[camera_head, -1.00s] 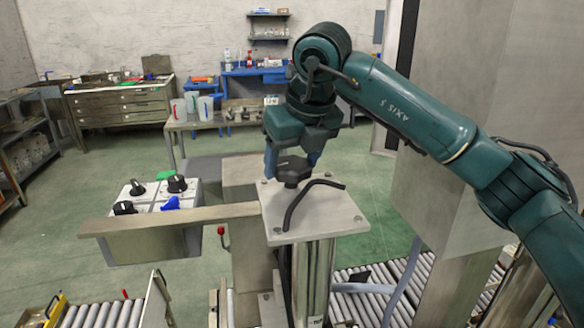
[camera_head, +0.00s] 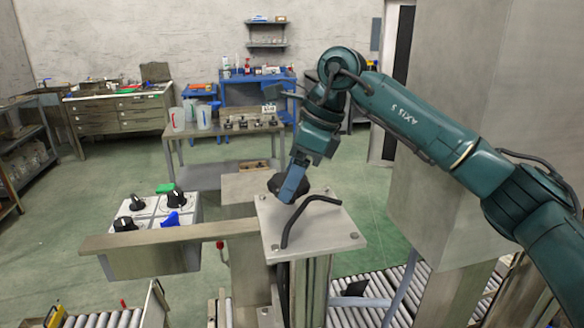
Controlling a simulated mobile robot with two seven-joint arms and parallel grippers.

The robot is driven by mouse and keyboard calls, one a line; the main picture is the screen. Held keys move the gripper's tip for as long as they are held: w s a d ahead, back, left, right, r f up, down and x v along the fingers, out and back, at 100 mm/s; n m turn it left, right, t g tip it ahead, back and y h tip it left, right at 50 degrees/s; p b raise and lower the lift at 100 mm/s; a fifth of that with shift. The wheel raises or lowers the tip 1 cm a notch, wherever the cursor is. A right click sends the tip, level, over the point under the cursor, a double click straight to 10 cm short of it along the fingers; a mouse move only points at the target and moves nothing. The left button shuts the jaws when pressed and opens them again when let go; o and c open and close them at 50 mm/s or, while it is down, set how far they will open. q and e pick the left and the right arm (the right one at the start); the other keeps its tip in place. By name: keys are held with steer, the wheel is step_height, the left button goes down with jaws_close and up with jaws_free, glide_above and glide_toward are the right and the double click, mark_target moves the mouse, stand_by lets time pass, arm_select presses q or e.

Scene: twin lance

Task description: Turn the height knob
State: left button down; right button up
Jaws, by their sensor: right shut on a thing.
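The height knob (camera_head: 276,184) is black and sits on top of the metal plate (camera_head: 325,238) of the machine column. My right gripper (camera_head: 289,192) comes down on it from above, and its blue fingers are shut on it. The near finger hides the middle of the knob, which shows on both sides of it. My left gripper is not in view.
A control box (camera_head: 150,262) with black knobs, a blue knob and a green button stands left, behind a flat metal bar (camera_head: 165,238). Roller conveyors (camera_head: 420,292) run below. A wide grey column (camera_head: 440,150) stands right. The floor behind is clear up to a bench (camera_head: 215,135).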

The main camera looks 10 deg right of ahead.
steer(key=n+g+p, duration=0.1)
steer(key=n, duration=0.2)
steer(key=n+g, duration=0.1)
steer(key=n, duration=0.1)
steer(key=shift+w+r+n+p, duration=0.1)
steer(key=shift+w+n+p, duration=0.05)
steer(key=shift+n+p, duration=0.25)
stand_by(0.4)
steer(key=o, duration=1)
steer(key=v, duration=1.3)
steer(key=shift+w, duration=0.15)
